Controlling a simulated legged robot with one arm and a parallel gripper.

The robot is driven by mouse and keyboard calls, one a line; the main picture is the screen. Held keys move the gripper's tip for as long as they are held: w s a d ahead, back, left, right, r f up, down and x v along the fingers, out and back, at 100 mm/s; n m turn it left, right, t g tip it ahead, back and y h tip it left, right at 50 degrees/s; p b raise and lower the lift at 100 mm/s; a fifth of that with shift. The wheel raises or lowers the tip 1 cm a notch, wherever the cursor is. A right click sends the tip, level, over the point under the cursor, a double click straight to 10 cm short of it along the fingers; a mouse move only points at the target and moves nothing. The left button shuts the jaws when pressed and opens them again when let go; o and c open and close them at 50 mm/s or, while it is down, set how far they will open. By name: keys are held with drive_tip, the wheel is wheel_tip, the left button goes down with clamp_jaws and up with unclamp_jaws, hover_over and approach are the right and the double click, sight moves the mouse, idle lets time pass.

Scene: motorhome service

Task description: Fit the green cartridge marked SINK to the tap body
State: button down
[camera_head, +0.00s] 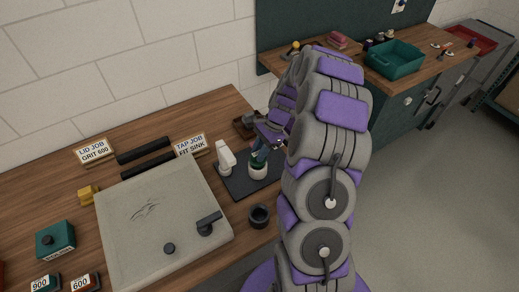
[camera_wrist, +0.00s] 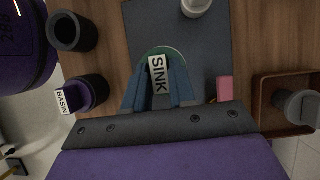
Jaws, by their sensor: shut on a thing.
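My gripper (camera_head: 263,147) is shut on the green cartridge (camera_head: 257,160), with one blue-grey finger on each side in the wrist view. The cartridge's white SINK label (camera_wrist: 158,75) faces the wrist camera, and a green rim shows at its far end. In the head view the cartridge is directly above a short white round tap body (camera_head: 258,173) on a dark mat (camera_head: 236,186). I cannot tell whether the cartridge is seated in it or just touching. The tap body is hidden behind the cartridge in the wrist view. A purple cartridge marked BASIN (camera_wrist: 88,93) stands beside the mat.
A white upright part (camera_head: 225,158) stands left of the tap body. A black cup (camera_head: 259,214) is in front of the mat. A brown tray (camera_wrist: 264,112) holds a grey part. A large grey lid (camera_head: 160,225) covers the left bench. A pink block (camera_wrist: 225,89) is near my fingers.

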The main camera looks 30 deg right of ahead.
drive_tip(key=shift+f, duration=1.1)
drive_tip(key=c, duration=0.8)
unclamp_jaws()
drive_tip(key=shift+f, duration=0.1)
drive_tip(key=shift+c, duration=0.2)
drive_tip(key=s+p+v, duration=0.1)
drive_tip(key=p+v, duration=0.1)
drive_tip(key=v, duration=1.5)
wheel_tip(320, 180, up, 5)
drive_tip(key=n, duration=0.4)
hover_over(260, 165)
drive_tip(key=s+a+r+n+g+h+b, duration=0.1)
drive_tip(key=s+a+r+n+h+b, duration=0.15)
drive_tip(key=s+a+n, duration=0.45)
drive_tip(key=s+a+f+n+h, duration=0.1)
drive_tip(key=s+a+n, duration=0.2)
drive_tip(key=s, duration=0.8)
drive_tip(key=s+a+f+n+h, duration=0.2)
drive_tip(key=s+a+n, duration=0.1)
drive_tip(key=s, duration=0.8)
drive_tip(key=shift+s+a+b, duration=0.2)
drive_tip(key=shift+a+b, duration=0.1)
